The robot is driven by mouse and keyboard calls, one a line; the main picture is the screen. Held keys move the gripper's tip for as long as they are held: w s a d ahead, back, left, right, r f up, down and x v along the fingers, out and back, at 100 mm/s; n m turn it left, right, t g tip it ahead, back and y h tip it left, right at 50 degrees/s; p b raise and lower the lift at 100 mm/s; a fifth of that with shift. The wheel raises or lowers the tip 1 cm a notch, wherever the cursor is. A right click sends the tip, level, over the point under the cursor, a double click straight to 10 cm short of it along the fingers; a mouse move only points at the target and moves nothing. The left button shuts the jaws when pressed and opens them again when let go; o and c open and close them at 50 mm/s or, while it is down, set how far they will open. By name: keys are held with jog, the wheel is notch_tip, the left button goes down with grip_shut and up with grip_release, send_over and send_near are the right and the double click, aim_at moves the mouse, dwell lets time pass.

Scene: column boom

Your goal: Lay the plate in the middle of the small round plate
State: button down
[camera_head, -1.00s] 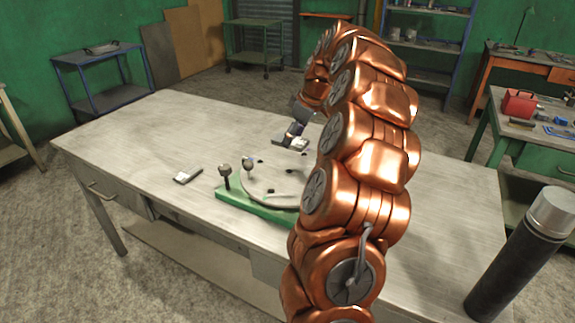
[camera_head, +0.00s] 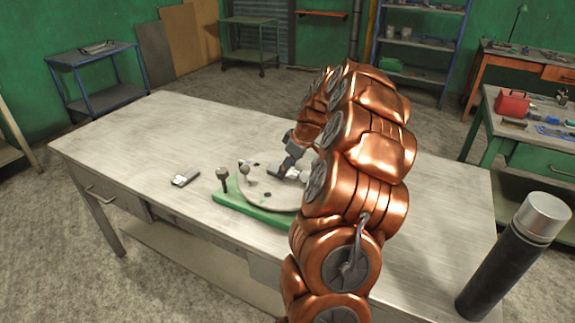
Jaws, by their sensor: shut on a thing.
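The small round plate (camera_head: 262,195) is a pale grey disc with dark spots. It lies on a green base (camera_head: 245,214) on the workbench. My gripper (camera_head: 284,169) is tilted down over the disc's far part. It is shut on the plate (camera_head: 291,174), a small flat grey piece only partly seen. I cannot tell whether the plate touches the disc. My arm hides the disc's right side.
Two round-headed dark posts stand on the fixture, one at its left corner (camera_head: 223,178) and one on the disc (camera_head: 244,169). A small dark and white block (camera_head: 186,177) lies to the left on the workbench (camera_head: 130,150). The bench's left half is mostly clear.

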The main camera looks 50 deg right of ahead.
jog(key=shift+f, duration=0.2)
jog(key=shift+c, duration=1.6)
grip_release()
jog(key=shift+r, duration=0.1)
jog(key=shift+r, duration=0.2)
jog(key=b+v, duration=0.3)
jog(key=v, duration=0.8)
jog(key=shift+s+r, duration=0.25)
jog(key=shift+r, duration=0.1)
